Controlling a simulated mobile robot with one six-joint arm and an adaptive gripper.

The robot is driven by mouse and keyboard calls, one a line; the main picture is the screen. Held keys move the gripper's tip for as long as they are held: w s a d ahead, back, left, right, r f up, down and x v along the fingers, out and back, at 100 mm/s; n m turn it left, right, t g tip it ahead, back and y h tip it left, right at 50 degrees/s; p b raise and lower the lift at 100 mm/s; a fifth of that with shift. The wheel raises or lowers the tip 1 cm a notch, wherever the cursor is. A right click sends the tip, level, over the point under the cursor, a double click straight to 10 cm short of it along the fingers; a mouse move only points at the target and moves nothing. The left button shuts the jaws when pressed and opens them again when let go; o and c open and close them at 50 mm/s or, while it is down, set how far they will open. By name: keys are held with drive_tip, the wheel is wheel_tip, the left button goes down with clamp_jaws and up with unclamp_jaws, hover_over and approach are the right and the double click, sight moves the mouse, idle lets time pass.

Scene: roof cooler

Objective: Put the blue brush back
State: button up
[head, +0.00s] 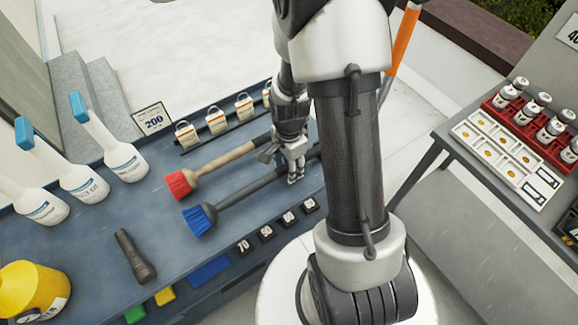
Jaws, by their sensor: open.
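The blue brush (200,218) lies on the blue-grey table, its blue bristles at lower left and its dark handle running up to the right. My gripper (285,168) is open and low over the handle's right part. One finger shows on the near side of the handle. I cannot tell whether it touches the handle, and my arm hides the handle's far end. A red brush (180,183) with a pale wooden handle lies just behind, roughly parallel; its handle runs up towards my gripper's wrist.
White spray bottles (118,155) with blue tops, a black flashlight (135,255) and a yellow container (33,290) stand or lie at left. Small dark blocks (267,233) line the front edge. Padlock-like tagged items (217,120) stand behind. A second table (470,165) is at right.

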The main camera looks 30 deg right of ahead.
wheel_tip(320, 180, up, 11)
drive_tip(key=shift+s, duration=0.1)
idle(0.3)
drive_tip(key=s+a+r+n+t, duration=0.2)
drive_tip(key=s+a+r+n, duration=0.3)
drive_tip(key=r+n, duration=0.3)
drive_tip(key=s+a+r+n+t, duration=0.2)
drive_tip(key=s+a+r+n, duration=0.3)
drive_tip(key=s+r+n, duration=0.3)
drive_tip(key=shift+s+a+r+n+t, duration=0.2)
drive_tip(key=shift+a+r+n+t, duration=0.15)
drive_tip(key=shift+r+n, duration=0.5)
drive_tip(key=shift+c, duration=0.2)
